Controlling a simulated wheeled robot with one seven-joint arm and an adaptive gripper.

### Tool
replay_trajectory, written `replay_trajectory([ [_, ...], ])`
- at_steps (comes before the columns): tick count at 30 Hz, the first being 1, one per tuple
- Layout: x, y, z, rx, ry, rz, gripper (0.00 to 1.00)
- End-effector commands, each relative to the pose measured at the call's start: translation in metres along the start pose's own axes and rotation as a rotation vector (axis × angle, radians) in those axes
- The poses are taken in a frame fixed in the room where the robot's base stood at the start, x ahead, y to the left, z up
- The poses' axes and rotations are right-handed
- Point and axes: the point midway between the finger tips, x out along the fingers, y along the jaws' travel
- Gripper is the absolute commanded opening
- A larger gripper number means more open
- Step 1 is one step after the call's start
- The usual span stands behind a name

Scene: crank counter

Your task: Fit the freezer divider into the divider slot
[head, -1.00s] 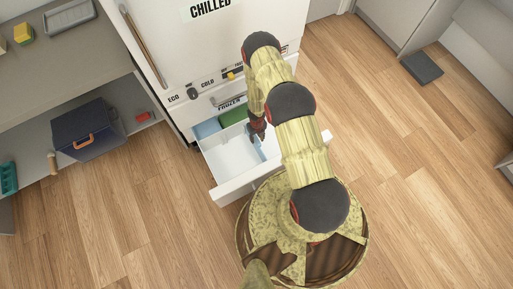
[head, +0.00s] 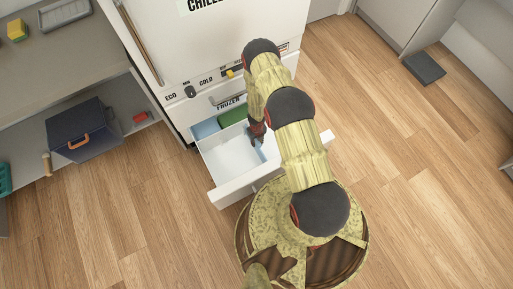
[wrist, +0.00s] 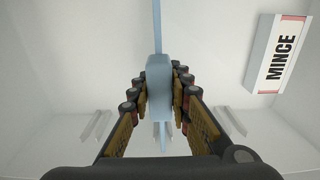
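The freezer divider (wrist: 157,28) is a thin light-blue plate with a thicker grip block. It runs up the middle of the wrist view. My gripper (wrist: 160,82) is shut on the block, one finger on each side. In the head view my gripper (head: 257,133) is over the right part of the open freezer drawer (head: 232,187). Pale paired ridges show on the drawer floor to the left (wrist: 95,125) and right (wrist: 236,121) of the divider. The divider and my fingers partly hide the floor between them; I cannot tell whether the divider's lower edge sits in a slot.
A white box labelled MINCE (wrist: 278,55) lies at the right in the wrist view. Blue (head: 205,128) and green (head: 233,116) items sit at the drawer's back. The drawer's front-left part is empty. A counter (head: 75,65) with a dark blue box (head: 82,128) below stands left.

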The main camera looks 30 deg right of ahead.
Motion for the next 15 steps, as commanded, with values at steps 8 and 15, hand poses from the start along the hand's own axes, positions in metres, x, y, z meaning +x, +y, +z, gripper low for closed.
replay_trajectory([
  [8, 0.0001, 0.0001, -0.0001, 0.000, 0.000, 0.000, 0.00],
  [15, -0.0050, 0.0000, 0.0002, 0.000, 0.000, 0.000, 0.00],
])
